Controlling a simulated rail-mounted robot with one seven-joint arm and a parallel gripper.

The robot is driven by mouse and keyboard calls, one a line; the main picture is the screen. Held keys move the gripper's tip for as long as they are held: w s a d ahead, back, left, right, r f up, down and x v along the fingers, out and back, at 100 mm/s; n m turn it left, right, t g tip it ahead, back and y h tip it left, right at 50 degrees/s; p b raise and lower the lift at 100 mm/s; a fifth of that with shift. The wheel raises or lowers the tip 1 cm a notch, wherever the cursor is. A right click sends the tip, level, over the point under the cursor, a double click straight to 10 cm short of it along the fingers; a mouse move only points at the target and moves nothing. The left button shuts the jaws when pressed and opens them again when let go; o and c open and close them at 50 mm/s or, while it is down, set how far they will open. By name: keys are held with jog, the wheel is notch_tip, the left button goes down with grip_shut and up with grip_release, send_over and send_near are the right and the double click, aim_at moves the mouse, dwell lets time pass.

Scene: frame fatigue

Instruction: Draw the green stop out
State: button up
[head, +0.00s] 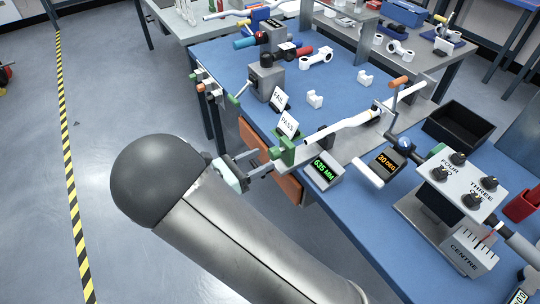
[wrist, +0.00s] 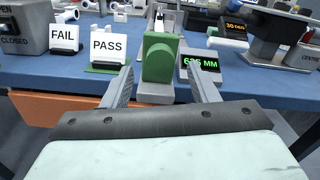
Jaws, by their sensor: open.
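In the wrist view the green stop (wrist: 158,62) stands upright ahead, between the lines of my two fingers. My gripper (head: 262,162) is open and empty, just in front of the stop. In the wrist view my gripper (wrist: 161,80) has one finger on each side of the stop's lower part. I cannot tell whether either finger touches it.
The PASS card (wrist: 108,46) and FAIL card (wrist: 65,37) stand left of the stop. A display reading 635 MM (head: 324,170) sits close on its right. A white tube (head: 350,130) lies along the rail behind. An orange drawer front (head: 286,182) is below the bench edge.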

jog(key=b+v, duration=0.1)
jog(key=v, duration=1.1)
jog(key=shift+s+a, duration=0.2)
jog(key=d+r+m+g+y+p, duration=0.3)
jog(key=d+m+g, duration=0.65)
jog(key=d, duration=0.85)
jog(key=s+d+r+m+y, duration=0.6)
jog(key=s+d+m+y, duration=0.5)
jog(key=m, duration=0.6)
jog(key=shift+s+d+m+y+p, duration=0.3)
jog(key=shift+d+m+y, duration=0.05)
jog(key=shift+d+y, duration=0.2)
jog(key=shift+g, duration=0.25)
